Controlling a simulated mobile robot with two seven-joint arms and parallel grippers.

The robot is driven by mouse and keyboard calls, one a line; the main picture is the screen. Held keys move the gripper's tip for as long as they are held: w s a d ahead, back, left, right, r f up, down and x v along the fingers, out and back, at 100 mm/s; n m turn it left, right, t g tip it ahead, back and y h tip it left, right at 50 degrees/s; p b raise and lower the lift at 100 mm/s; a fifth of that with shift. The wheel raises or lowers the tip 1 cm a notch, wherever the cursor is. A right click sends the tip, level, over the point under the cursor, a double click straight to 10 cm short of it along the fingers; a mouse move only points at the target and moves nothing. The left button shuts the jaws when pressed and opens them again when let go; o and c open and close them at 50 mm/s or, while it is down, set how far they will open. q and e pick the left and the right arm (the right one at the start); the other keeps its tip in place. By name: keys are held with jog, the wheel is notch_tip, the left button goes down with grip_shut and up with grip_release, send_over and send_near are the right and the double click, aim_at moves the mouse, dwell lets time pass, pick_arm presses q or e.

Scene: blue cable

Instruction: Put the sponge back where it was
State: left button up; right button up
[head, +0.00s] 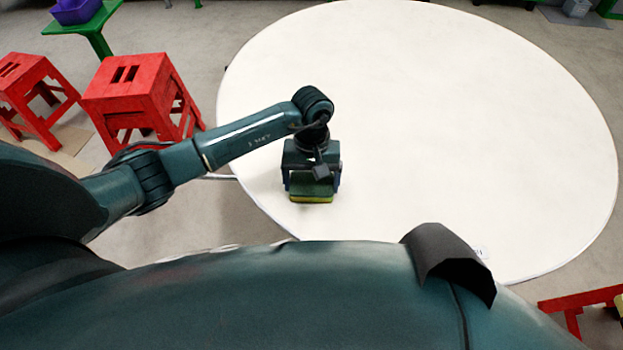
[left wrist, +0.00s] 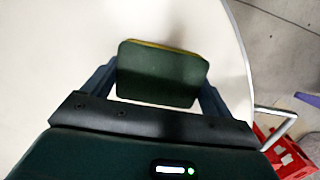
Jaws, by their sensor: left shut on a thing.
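The sponge (head: 311,198) is a block with a dark green top and a yellow layer below. In the head view it shows at the lower end of my left gripper (head: 312,188), over the near left part of the round white table. In the left wrist view the sponge (left wrist: 161,75) sits between the two fingers of my left gripper (left wrist: 160,85), which is shut on it. I cannot tell whether the sponge touches the table top. My right gripper is not in view.
The round white table (head: 450,130) is otherwise largely bare. Red stools (head: 132,85) stand on the floor at the left, and a green table (head: 95,28) with a purple bin (head: 76,11) is behind them. Part of another red stool (head: 580,302) shows at lower right.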

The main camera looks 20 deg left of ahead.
aim_at(312, 175)
pick_arm(q)
jog(key=shift+f, duration=0.2)
jog(key=o, duration=0.7)
jog(key=shift+r, duration=0.1)
jog(key=shift+r, duration=0.15)
jog(key=shift+w+r, duration=0.1)
jog(key=shift+r, duration=0.15)
jog(key=r, duration=0.3)
jog(key=w+r+b, duration=0.1)
jog(key=r, duration=0.7)
jog(key=shift+w+a+r, duration=0.2)
jog(key=shift+w+a, duration=0.05)
jog(key=shift+w, duration=0.05)
